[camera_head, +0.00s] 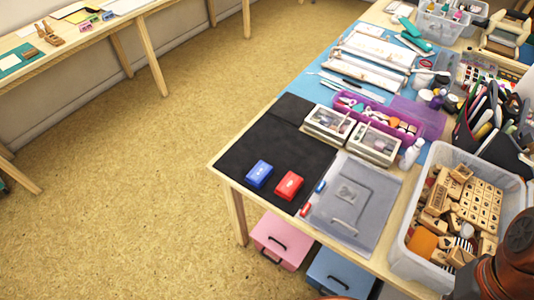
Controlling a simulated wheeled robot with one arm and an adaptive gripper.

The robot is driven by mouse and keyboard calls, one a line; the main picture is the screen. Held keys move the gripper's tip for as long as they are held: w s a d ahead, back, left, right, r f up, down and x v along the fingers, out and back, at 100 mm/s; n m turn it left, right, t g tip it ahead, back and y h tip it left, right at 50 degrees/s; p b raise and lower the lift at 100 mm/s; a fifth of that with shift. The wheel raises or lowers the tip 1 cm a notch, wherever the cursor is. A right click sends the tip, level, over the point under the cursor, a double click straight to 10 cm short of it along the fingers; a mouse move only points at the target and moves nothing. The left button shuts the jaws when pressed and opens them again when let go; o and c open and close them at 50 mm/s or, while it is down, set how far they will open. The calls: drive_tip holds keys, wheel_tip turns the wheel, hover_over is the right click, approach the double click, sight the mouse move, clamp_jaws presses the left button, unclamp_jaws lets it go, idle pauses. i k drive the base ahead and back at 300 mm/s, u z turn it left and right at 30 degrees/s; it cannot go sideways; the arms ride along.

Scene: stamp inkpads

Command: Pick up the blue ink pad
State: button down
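The blue ink pad (259,174) is a small closed block lying on a black mat (275,145) near the table's front-left edge. A red ink pad (289,185) lies just to its right, with a narrow gap between them. Nothing covers the blue pad. Part of my arm shows at the lower right corner, but the fingers of my gripper are not in view.
Right of the pads lies a grey lidded case (352,205). Behind are two small boxes, a purple tray (425,121) and a blue mat (335,65). A clear bin (405,249) of wooden stamps stands at right. Black mat left of the pads is clear.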

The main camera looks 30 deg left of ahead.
sight(258, 188)
drive_tip(key=u, duration=2.3)
drive_tip(key=k, duration=1.3)
drive_tip(key=u, duration=1.05)
drive_tip(key=i, duration=2.45)
drive_tip(key=z, duration=1.6)
drive_tip(key=i, duration=0.65)
drive_tip(key=z, duration=0.6)
